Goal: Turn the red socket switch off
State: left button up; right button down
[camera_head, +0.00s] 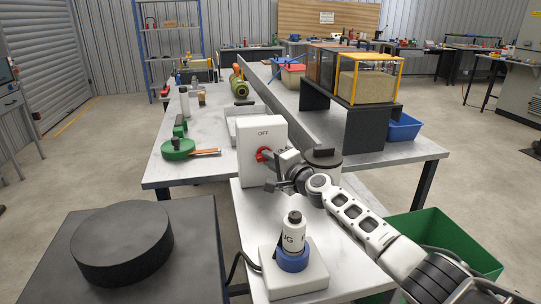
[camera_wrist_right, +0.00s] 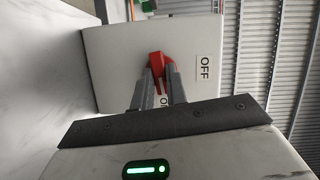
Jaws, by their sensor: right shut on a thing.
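The red socket switch (camera_head: 264,154) is a red rotary handle on the front of a white box (camera_head: 248,144) on the bench. The box has an "OFF" label above the handle. In the right wrist view the red handle (camera_wrist_right: 157,64) shows between the fingers, with the "OFF" label (camera_wrist_right: 205,68) to its right and a second label partly hidden behind the fingers. My right gripper (camera_head: 269,158) is at the front of the box, its fingers (camera_wrist_right: 160,75) shut on the red handle. My left gripper is not in view.
A white and blue plug-like device (camera_head: 293,245) stands on a pale base in front of the box. A round black disc (camera_head: 122,240) lies on a dark stand at left. A green bin (camera_head: 450,238) is at right, and a green tool (camera_head: 178,149) lies left of the box.

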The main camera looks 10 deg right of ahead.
pick_arm(q)
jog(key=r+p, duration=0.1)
jog(key=p, duration=0.1)
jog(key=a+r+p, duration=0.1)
jog(key=p, duration=0.1)
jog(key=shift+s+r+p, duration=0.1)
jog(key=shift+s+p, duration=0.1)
jog(key=shift+p, duration=0.2)
pick_arm(e)
jog(key=n+g+h, duration=0.1)
jog(key=n+h, duration=0.1)
jog(key=n, duration=0.2)
jog(key=n+g+h, duration=0.1)
jog(key=n+h, duration=0.1)
jog(key=n, duration=0.2)
jog(key=a+n+h, duration=0.1)
jog(key=n+h, duration=0.1)
jog(key=n, duration=0.1)
jog(key=shift+r+n+g+h, duration=0.3)
jog(key=shift+r+n+g, duration=0.1)
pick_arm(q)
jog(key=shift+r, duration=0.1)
pick_arm(e)
jog(key=shift+d, duration=0.1)
jog(key=c, duration=1.4)
grip_release()
jog(key=v, duration=0.7)
jog(key=shift+s, duration=0.3)
